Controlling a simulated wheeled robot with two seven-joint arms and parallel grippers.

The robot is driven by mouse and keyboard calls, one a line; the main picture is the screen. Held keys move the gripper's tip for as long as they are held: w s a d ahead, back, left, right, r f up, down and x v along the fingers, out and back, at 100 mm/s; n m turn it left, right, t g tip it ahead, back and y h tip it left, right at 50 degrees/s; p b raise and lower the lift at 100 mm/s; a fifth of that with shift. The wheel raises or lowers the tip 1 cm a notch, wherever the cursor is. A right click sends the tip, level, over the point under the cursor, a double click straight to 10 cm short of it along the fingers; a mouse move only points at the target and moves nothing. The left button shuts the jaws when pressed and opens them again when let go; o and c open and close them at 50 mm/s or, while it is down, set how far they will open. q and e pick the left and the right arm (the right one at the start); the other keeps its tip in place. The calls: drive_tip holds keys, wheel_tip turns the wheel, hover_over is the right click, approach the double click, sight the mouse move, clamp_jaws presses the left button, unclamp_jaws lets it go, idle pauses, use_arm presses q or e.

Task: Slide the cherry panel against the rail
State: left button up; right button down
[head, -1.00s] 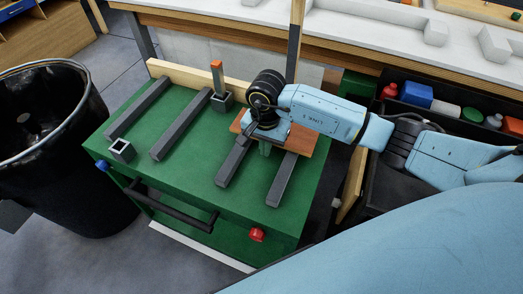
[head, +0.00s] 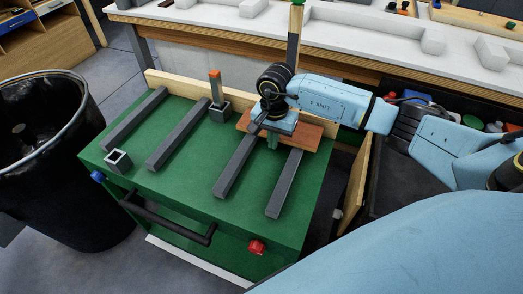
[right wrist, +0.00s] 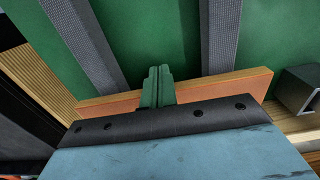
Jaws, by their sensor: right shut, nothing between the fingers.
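The reddish-brown cherry panel (head: 308,138) lies flat across the back ends of two dark grey bars. It also shows in the right wrist view (right wrist: 245,86). The pale wooden rail (head: 180,86) runs along the back edge of the green table; its stretch behind the panel is mostly hidden by my arm, so I cannot tell whether they touch. My right gripper (head: 272,145) is shut and empty, pointing down at the panel's front edge. In the right wrist view its green fingers (right wrist: 157,86) stand against or very close to that edge. My left gripper is out of view.
The green table (head: 180,190) carries several dark bars. A grey socket (head: 220,112) with an orange-tipped post stands left of the panel; an empty socket (head: 118,160) is at front left. A black bin (head: 45,150) stands left, a white-topped bench (head: 240,30) behind.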

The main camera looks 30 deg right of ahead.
sight(269, 158)
drive_tip(key=shift+w+d, duration=0.25)
drive_tip(key=shift+d, duration=0.2)
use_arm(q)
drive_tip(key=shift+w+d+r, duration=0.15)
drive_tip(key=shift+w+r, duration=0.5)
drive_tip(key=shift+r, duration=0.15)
use_arm(e)
drive_tip(key=shift+w+r, duration=0.1)
drive_tip(key=shift+d, duration=0.1)
